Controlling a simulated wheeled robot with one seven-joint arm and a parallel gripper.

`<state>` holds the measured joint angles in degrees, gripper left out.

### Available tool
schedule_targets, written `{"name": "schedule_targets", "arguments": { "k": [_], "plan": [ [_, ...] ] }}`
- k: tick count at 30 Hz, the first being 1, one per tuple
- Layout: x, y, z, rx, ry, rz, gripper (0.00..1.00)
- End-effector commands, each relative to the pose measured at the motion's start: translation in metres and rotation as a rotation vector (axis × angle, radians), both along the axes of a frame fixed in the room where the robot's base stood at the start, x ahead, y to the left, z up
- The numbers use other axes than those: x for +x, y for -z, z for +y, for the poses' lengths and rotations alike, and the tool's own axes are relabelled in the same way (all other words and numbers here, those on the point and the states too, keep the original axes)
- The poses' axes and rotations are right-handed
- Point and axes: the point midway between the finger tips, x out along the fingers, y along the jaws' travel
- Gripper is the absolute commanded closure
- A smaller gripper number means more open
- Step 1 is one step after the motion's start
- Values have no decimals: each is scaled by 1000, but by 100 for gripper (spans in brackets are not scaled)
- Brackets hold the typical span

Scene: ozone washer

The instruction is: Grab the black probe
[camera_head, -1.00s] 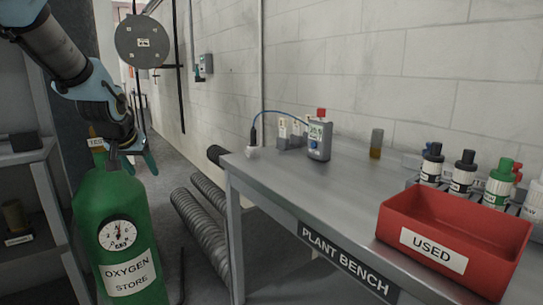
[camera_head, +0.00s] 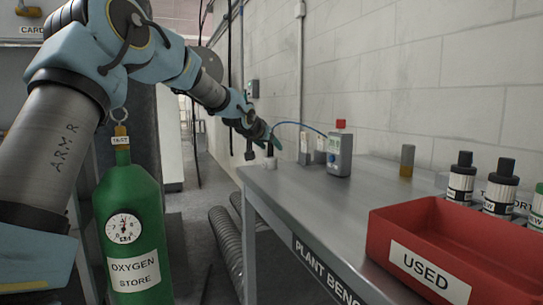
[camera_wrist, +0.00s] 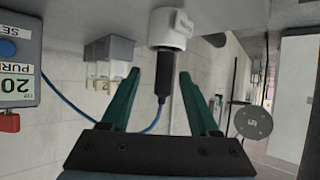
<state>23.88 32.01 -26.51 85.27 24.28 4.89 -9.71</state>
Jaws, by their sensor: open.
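The black probe (camera_wrist: 163,75) stands in a white holder (camera_wrist: 170,28) near the bench's left corner; a blue cable runs from it towards a grey meter (camera_head: 340,155). My gripper (camera_wrist: 159,78) is open, with a green finger on either side of the probe in the wrist view and visible gaps between. I cannot tell how deep the probe sits between the fingers. In the head view my gripper reaches over the bench corner, beside the probe and above the white holder (camera_head: 270,163); it partly hides the probe.
Small grey holders (camera_wrist: 108,55) with pale vials stand between probe and meter. A red USED bin (camera_head: 455,238) and several bottles sit on the bench's right. A green oxygen cylinder (camera_head: 133,215) stands left below my arm. The bench middle (camera_head: 335,205) is clear.

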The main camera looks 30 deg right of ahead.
Motion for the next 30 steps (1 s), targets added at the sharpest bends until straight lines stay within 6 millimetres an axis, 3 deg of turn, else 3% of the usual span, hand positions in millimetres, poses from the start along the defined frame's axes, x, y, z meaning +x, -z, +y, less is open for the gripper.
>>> {"name": "schedule_targets", "arguments": {
  "k": [12, 21, 30],
  "plan": [
    [30, 21, -32, 1, 0, 2, 38],
    [32, 23, -35, 1, -1, 0, 38],
    [32, 23, -34, 1, -1, 0, 72]
  ]
}}
